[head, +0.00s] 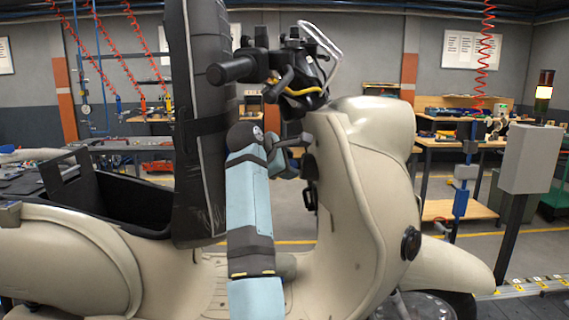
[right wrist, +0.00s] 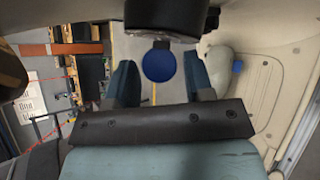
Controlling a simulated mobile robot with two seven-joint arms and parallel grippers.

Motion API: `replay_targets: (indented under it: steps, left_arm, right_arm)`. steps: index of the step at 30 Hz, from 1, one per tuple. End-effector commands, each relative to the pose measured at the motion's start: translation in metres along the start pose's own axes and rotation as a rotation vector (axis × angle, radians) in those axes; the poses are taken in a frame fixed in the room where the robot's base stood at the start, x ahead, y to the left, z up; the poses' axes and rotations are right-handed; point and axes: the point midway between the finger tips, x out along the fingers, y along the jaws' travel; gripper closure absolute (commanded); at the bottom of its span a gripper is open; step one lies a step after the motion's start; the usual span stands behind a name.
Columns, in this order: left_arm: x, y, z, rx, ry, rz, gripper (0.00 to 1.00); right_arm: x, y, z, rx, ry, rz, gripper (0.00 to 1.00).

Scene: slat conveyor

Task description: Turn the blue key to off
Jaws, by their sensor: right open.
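The blue key (right wrist: 158,66) shows its round head in the right wrist view, just below a dark round housing (right wrist: 165,20). It lies between the two fingers of my right gripper (right wrist: 160,82), with a gap on each side, and the fingers are apart. In the head view my right gripper (head: 290,160) is at the inner side of the cream scooter's front shield (head: 345,190), below the handlebar. The key is hidden there. My left gripper is in neither view.
The scooter's black handlebar grip (head: 232,70) and loose cables stand above my right arm. A tall black padded seat (head: 203,120) stands upright left of the arm, beside an open black storage bin (head: 120,205). A grey box on a post (head: 530,158) stands at the right.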

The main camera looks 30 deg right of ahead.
Motion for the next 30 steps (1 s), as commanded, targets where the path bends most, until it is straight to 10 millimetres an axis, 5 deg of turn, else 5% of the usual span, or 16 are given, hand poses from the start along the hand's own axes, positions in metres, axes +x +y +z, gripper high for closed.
replay_targets:
  steps: [3,8,9,10,12,30]
  left_arm:
    - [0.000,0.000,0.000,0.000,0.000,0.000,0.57]
    - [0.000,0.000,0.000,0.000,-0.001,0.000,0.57]
    - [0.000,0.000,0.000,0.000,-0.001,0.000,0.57]
    - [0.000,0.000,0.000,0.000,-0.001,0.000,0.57]
    - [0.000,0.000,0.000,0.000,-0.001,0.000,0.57]
    - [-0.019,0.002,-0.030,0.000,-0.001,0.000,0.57]
  right_arm:
    - [0.000,0.000,0.000,0.000,0.000,0.000,0.55]
    - [0.000,0.000,0.000,0.000,0.000,0.000,0.88]
    - [0.000,0.000,0.000,0.000,0.000,0.000,0.88]
    - [0.000,0.000,0.000,0.000,0.000,0.000,0.73]
    - [0.000,0.000,0.000,0.000,0.000,0.000,0.83]
    - [-0.002,0.004,0.002,-0.123,0.052,-0.146,0.83]
